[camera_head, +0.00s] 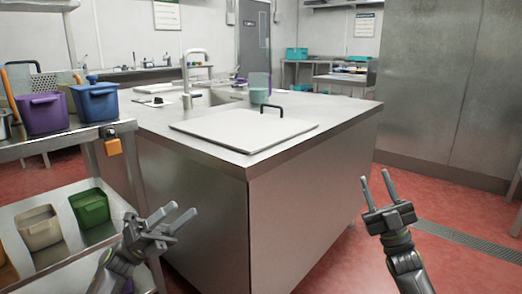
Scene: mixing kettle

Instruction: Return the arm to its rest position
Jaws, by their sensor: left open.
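My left gripper (178,217) is open and empty at the lower left, in front of the steel counter's near side and beside the shelf rack. My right gripper (376,188) is at the lower right, pointing up over the red floor, to the right of the counter. Its two fingers stand apart with nothing between them. Neither gripper touches the counter as far as I can tell.
The rack at left holds purple (42,115), blue (95,102) and green (90,208) bins. Floor (455,205) at right is free.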

